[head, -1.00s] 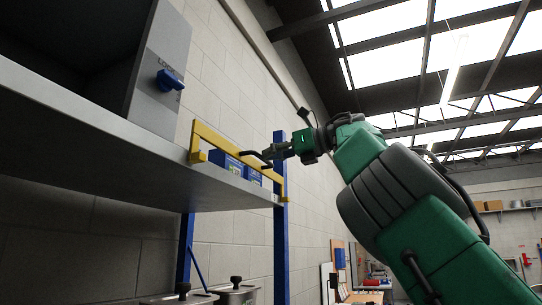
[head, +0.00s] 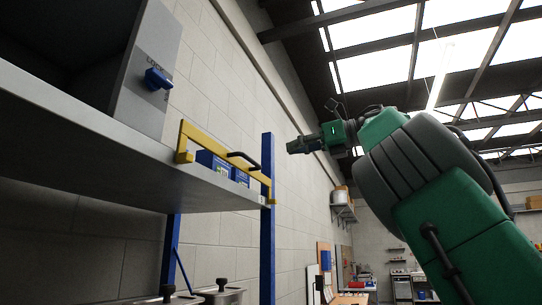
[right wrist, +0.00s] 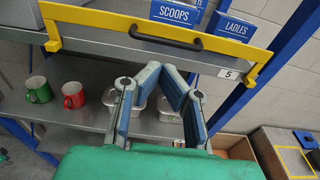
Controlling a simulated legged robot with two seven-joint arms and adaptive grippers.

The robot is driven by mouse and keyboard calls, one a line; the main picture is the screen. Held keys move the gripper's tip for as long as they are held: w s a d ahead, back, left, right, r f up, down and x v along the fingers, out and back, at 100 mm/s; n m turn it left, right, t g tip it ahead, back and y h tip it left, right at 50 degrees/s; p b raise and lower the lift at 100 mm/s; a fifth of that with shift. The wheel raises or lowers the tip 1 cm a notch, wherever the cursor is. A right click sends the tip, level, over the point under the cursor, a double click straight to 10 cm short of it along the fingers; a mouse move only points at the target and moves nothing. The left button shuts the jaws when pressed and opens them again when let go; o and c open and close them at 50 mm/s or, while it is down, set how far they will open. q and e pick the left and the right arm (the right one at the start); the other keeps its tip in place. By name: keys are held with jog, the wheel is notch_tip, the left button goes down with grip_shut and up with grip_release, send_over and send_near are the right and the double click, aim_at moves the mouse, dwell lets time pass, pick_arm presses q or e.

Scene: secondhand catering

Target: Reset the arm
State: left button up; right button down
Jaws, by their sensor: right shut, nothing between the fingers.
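My right arm is green and comes in from the right in the head view. Its gripper (head: 304,145) is shut and empty, held in the air to the right of the shelf's end. In the right wrist view the gripper (right wrist: 160,72) shows its blue-padded fingers in front of the shelving, below the yellow rail (right wrist: 180,40) with its black handle. The rail also shows in the head view (head: 222,150), apart from the gripper. My left gripper is not in view.
Blue boxes labelled Scoops (right wrist: 178,12) and Ladles (right wrist: 232,24) stand behind the rail. A green mug (right wrist: 39,89), a red mug (right wrist: 74,94) and metal containers (right wrist: 170,108) sit on a lower shelf. A blue post (head: 267,220) stands at the shelf's end.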

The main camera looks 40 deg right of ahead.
jog(key=shift+s+d, duration=0.75)
jog(key=shift+f, duration=0.1)
